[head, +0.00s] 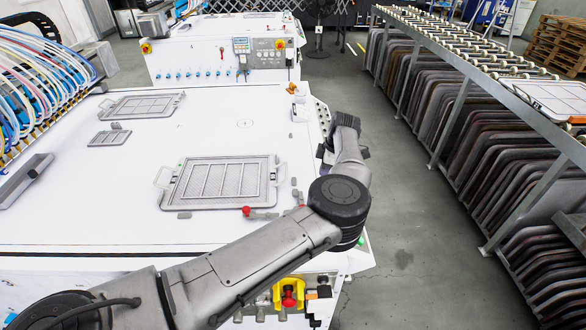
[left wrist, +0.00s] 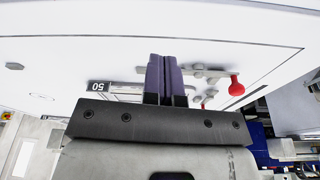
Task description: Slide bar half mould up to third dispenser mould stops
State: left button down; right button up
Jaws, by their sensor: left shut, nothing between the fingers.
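A grey rectangular mould with bar-shaped cavities and a handle at each end (head: 228,203) lies flat in the middle of the white table. A smaller barred mould (head: 110,138) lies at the left, and another mould (head: 142,105) lies behind it. I cannot tell for sure which is the bar half mould. Small grey blocks (head: 184,215) sit beside the middle mould. My left gripper (head: 322,152) is past the table's right edge, apart from the moulds. In the left wrist view its dark fingers (left wrist: 165,77) are shut and empty. My right gripper is not in view.
A red-knobbed clamp (head: 247,211) stands at the middle mould's front right; a red knob (left wrist: 235,86) shows in the left wrist view. Coloured hoses (head: 45,75) crowd the left. A roller rack (head: 455,45) stands right, across the aisle. The table's centre back is clear.

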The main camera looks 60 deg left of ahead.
aim_at(287, 174)
pick_arm(q)
jog(key=s+a, duration=0.4)
jog(key=s+a+b, duration=0.1)
jog(key=s+a, duration=0.3)
jog(key=s, duration=0.1)
jog(key=shift+s, duration=0.1)
jog(key=shift+f+b, duration=0.3)
jog(key=shift+f, duration=0.5)
jog(key=shift+f, duration=0.1)
